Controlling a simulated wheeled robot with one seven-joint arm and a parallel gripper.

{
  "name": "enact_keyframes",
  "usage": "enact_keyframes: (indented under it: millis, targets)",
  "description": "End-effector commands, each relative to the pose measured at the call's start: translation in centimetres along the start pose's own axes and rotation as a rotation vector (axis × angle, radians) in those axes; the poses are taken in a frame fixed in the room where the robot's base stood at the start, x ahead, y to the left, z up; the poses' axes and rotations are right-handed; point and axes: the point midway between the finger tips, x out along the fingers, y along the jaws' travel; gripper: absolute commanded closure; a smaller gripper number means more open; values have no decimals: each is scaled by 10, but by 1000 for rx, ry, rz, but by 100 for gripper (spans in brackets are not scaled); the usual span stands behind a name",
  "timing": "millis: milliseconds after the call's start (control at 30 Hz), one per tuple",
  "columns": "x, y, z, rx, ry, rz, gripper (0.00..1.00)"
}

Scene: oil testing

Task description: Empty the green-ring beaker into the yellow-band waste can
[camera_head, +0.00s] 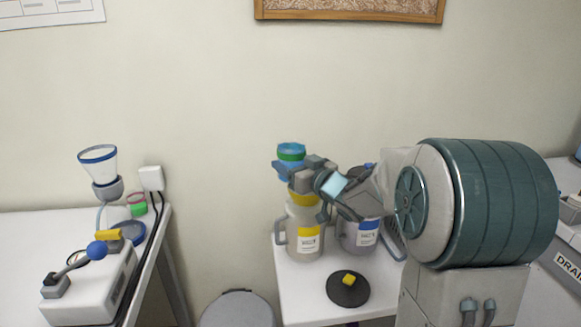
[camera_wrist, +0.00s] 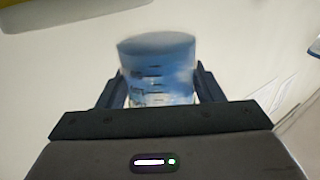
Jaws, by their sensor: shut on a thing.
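The green-ring beaker (camera_head: 291,151) is in my gripper (camera_head: 290,167), raised above the back of the right-hand table. In the head view it looks close to upright, with a green band and blue at its top. In the wrist view the beaker (camera_wrist: 157,62) sits between the two fingers, blue-tinted with dark graduation marks. The yellow-band waste can (camera_head: 304,240) stands on the table just below my gripper. It is a pale jug with a yellow band near the top, a yellow label and a side handle. My wrist partly hides its top, so its opening cannot be made out.
A similar can with a blue label (camera_head: 360,236) stands close on the right, partly behind my arm. A black disc with a yellow piece (camera_head: 348,279) lies in front. On the left table are a funnel (camera_head: 99,165), a small green cup (camera_head: 138,207) and a white device (camera_head: 90,290).

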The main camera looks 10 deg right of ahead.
Motion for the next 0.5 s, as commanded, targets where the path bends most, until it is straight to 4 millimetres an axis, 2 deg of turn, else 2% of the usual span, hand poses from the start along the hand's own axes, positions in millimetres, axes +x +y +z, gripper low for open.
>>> enact_keyframes:
  millis: [500]
  targets:
    - [0, -6, 1, 188, 0, 1, 66]
